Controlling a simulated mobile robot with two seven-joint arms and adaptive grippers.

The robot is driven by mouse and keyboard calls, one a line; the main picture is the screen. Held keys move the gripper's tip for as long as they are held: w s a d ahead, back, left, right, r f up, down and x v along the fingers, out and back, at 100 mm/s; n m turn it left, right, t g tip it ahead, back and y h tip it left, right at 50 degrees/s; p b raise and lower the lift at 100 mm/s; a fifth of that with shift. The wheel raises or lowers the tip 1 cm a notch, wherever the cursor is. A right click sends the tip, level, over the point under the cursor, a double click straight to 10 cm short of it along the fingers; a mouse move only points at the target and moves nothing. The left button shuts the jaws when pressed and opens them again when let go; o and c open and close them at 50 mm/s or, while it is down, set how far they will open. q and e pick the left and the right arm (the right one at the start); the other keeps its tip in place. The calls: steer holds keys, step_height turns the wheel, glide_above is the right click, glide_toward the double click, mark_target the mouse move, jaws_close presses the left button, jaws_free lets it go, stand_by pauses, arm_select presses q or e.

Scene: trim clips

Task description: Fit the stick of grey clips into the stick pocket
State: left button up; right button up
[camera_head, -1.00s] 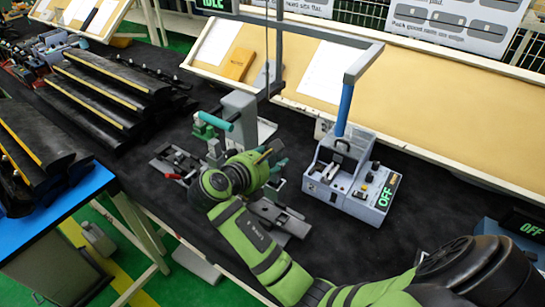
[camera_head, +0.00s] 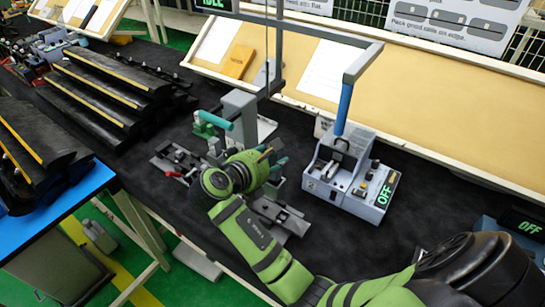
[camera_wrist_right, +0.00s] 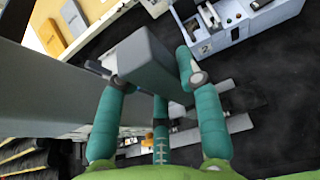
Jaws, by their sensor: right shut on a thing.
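My right gripper (camera_head: 274,166) is low over the black bench, just right of a grey upright post (camera_head: 238,108). In the wrist view its teal fingers (camera_wrist_right: 160,78) are shut on a smooth grey block (camera_wrist_right: 150,58), which I take to be the stick of grey clips. Only part of the block shows, and single clips cannot be made out. In the head view the wrist and fingers mostly hide it. I cannot tell which opening is the stick pocket or whether the block touches anything. My left gripper is not in view.
A blue-grey station (camera_head: 350,182) with a blue-handled lever and a green OFF display stands to the right. A fixture with a red-tipped lever (camera_head: 173,174) lies left of my wrist. Stepped black racks (camera_head: 105,85) stand farther left. Bare bench lies between racks and fixture.

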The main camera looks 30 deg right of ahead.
mark_target(272, 178)
steer(key=shift+f+b, duration=0.65)
steer(key=shift+f, duration=1.7)
steer(key=o, duration=1.2)
steer(key=shift+s+f, duration=0.1)
steer(key=shift+f, duration=0.1)
steer(key=shift+a, duration=0.2)
steer(key=v, duration=0.8)
steer(key=shift+d, duration=0.1)
